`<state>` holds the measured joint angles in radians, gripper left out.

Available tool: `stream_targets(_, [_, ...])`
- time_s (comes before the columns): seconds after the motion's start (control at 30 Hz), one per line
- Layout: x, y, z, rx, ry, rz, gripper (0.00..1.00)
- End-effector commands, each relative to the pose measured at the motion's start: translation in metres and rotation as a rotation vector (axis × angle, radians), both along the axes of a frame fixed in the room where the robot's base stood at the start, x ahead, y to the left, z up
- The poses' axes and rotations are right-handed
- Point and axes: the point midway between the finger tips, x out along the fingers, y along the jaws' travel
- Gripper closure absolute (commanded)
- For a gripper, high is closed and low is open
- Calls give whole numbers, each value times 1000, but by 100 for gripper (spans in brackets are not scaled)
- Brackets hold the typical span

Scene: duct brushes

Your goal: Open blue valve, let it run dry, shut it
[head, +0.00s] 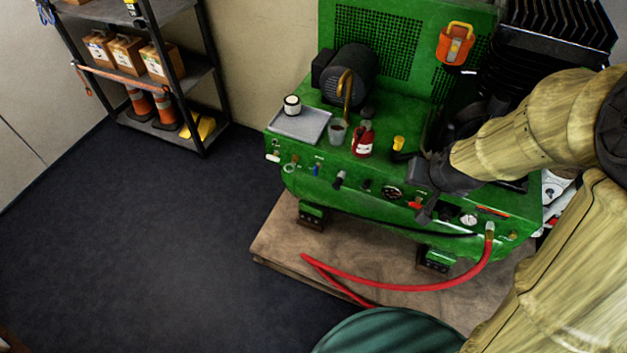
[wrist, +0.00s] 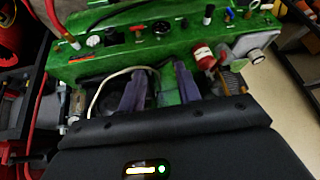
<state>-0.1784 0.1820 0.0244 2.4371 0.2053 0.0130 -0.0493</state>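The blue valve (head: 317,169) is a small blue handle on the left part of the green machine's (head: 300,195) front panel. It points roughly downward in the head view. In the wrist view, a small handle at upper right (wrist: 228,15) appears to be the same valve, but it is tiny there. My gripper (head: 424,190) is over the right half of the machine, well to the right of the blue valve and apart from it. In the wrist view, my gripper's two fingers (wrist: 160,92) are spread with nothing between them. Any liquid flow is too small to tell.
A red bottle (head: 362,140), a clear cup (head: 338,131) and a tray (head: 312,124) stand on the machine top. Gauges and other knobs line the panel. A red hose (head: 440,287) loops in front. The dark floor (head: 150,250) at left is clear.

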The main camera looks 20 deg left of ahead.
Motion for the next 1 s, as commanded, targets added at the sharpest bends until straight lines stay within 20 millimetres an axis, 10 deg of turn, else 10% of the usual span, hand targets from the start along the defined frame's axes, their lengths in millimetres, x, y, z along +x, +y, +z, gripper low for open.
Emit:
stream_targets(0.2, [73,102,-83,73,-259,21,66])
stream_targets(0.43, [105,197,-156,101,-517,-15,66])
stream_targets(0.7, [82,285,-252,52,-801,-92,66])
stream_targets(1.0, [18,327,-324,-65,-1043,-167,66])
